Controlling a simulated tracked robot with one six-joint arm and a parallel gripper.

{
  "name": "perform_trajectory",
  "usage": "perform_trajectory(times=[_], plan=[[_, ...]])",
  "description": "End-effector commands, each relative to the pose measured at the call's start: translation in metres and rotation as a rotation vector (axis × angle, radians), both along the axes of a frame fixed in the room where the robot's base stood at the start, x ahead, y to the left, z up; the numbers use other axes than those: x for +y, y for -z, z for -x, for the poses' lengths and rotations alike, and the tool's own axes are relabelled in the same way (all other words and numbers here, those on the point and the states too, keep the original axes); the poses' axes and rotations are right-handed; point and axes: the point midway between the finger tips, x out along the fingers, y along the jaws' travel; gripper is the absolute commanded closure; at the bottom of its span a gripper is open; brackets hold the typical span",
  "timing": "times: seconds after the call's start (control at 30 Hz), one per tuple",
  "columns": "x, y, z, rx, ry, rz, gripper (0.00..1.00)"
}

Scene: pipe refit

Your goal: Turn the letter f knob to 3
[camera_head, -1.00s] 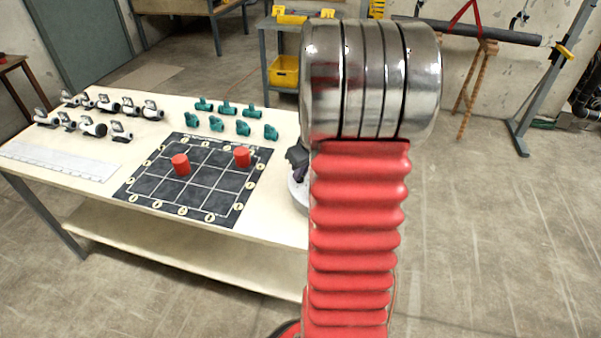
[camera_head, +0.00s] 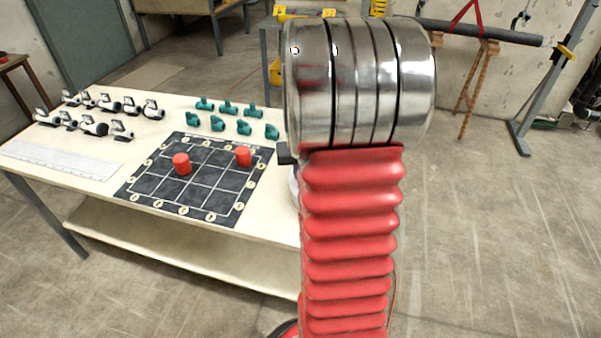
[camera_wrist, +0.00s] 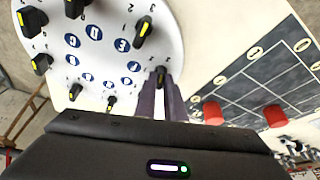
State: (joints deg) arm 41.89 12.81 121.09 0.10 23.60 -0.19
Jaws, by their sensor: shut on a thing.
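In the head view my arm hides the knobs and most of the panel.
A dark grid board (camera_head: 207,205) with two red cylinders (camera_head: 181,164) (camera_head: 243,156) lies on the table beside the panel. Green fittings (camera_head: 217,123) and white-and-black valves (camera_head: 94,124) stand farther back. A white ruler (camera_head: 62,160) lies at the left.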

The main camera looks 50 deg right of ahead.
Motion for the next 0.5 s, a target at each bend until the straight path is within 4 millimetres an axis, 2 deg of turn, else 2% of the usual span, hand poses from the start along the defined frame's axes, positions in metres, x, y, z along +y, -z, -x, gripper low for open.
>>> perform_trajectory(times=[0.5], plan=[[0.0002, -0.0005, -0.0016, 0.000, 0.246, 0.003, 1.00]])
